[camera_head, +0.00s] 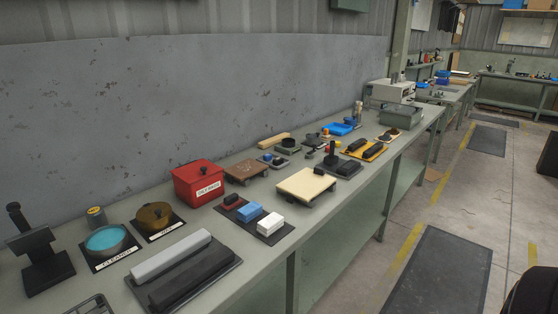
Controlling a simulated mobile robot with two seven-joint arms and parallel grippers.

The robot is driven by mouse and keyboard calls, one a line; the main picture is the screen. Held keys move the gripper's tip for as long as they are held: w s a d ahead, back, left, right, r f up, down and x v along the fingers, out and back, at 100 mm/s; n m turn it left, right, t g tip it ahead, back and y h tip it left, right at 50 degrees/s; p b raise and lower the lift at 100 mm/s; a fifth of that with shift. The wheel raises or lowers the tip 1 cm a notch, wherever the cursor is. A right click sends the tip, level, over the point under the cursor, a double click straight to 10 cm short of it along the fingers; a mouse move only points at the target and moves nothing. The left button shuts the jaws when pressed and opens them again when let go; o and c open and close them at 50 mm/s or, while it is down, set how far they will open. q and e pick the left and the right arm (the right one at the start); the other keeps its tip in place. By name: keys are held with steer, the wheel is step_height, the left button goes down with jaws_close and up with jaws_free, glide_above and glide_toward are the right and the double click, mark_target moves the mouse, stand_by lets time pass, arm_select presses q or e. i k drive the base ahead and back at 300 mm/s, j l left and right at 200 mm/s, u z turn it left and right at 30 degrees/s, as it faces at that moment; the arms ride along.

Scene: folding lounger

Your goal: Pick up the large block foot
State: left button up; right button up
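I cannot tell for sure which object is the large block foot. A long light-grey bar (172,255) and a long black bar (193,278) lie side by side on a dark mat at the front of the bench. Dark blocks lie on a yellow tray (378,153) farther along, and a small black block (318,171) stands by a cream board (299,182). None of these is held by anything in view.
The long bench (262,273) also carries a red box (199,183), a small mat with blue and white blocks (249,211), two round pots, a dark stand (38,251) at left and a blue tray (340,128). A wall stands behind. Open floor (507,191) lies right.

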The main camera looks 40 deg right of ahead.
mark_target(277, 162)
steer(key=l+u, duration=0.1)
steer(key=l, duration=0.55)
steer(key=l+u, duration=0.15)
steer(key=l, duration=0.5)
steer(key=k+l+u, duration=0.1)
steer(key=l, duration=0.55)
steer(key=l+u, duration=0.1)
steer(key=l, duration=0.5)
steer(key=l+u, duration=0.1)
steer(key=l, duration=0.5)
steer(key=k+l+u, duration=0.1)
steer(key=l, duration=0.45)
steer(key=k+l+u, duration=0.1)
steer(key=l, duration=0.45)
